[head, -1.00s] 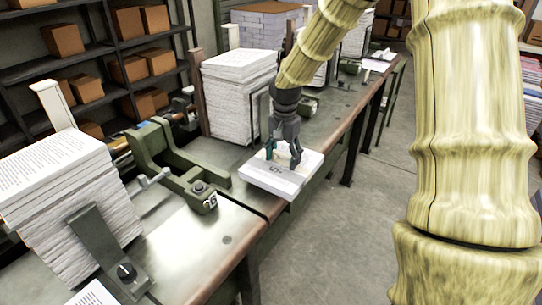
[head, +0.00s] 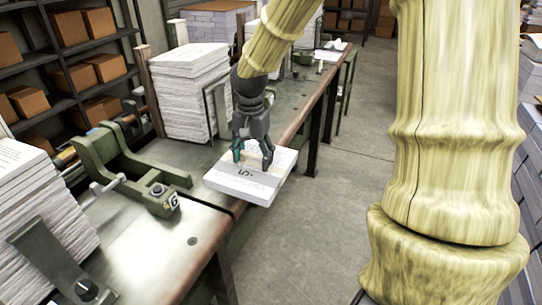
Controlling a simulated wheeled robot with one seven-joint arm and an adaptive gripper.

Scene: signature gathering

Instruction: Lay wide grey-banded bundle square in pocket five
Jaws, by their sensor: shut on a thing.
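The bundle sticks out a little past the table edge. Whether it rests on the table or hangs just above it, I cannot tell. I cannot make out pocket five in this view.
A green clamp-like fixture (head: 148,195) with a small marked plate stands left of the bundle. A tall paper stack (head: 190,97) stands behind it, and another stack (head: 38,205) is at the lower left. The long table (head: 172,245) has bare metal in front. Open floor lies to the right.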

